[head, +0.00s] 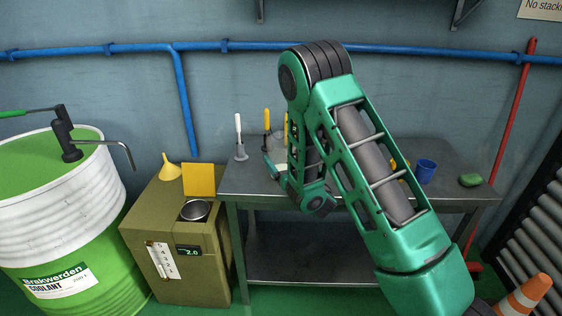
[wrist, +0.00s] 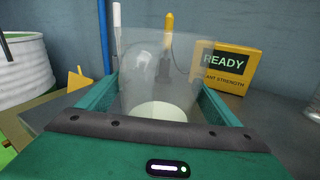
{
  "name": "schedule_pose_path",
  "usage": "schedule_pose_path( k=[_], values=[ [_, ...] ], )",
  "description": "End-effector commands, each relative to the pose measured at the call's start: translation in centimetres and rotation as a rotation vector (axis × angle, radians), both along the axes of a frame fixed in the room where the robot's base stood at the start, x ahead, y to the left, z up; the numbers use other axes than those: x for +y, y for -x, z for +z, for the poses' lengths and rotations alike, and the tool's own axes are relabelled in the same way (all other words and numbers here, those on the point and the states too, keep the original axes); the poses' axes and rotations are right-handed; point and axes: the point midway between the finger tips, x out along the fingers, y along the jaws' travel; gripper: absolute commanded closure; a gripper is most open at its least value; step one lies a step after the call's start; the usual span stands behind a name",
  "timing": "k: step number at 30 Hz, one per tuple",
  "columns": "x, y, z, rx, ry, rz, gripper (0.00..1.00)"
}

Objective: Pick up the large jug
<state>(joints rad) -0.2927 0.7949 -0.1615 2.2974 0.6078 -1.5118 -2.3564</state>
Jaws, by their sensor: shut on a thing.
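The large jug (wrist: 160,75) is clear and see-through, with a pale round area low inside it, and stands upright in the wrist view. My gripper (wrist: 158,88) has one green finger on each side of the jug and is shut on it. In the head view my gripper (head: 273,170) is over the left part of the grey workbench, and my arm hides most of the jug there. I cannot tell whether the jug's base touches the bench.
On the workbench (head: 235,180), a white-handled tool (head: 238,128) and a yellow-handled one (head: 267,120) stand behind the jug. A yellow READY box (wrist: 225,75) is to the right. A blue cup (head: 425,171) and a green lump (head: 470,180) are farther right. An olive cabinet (head: 185,250) adjoins at left.

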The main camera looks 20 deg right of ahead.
Motion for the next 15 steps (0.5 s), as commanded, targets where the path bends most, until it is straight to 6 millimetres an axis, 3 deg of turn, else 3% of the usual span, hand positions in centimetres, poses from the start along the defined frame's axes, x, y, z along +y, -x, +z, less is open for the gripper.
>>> schedule_pose_path(
  k=[15],
  values=[
    [0.2, 0.0, 1.9, -0.002, 0.004, 0.004, 0.43]
  ],
)
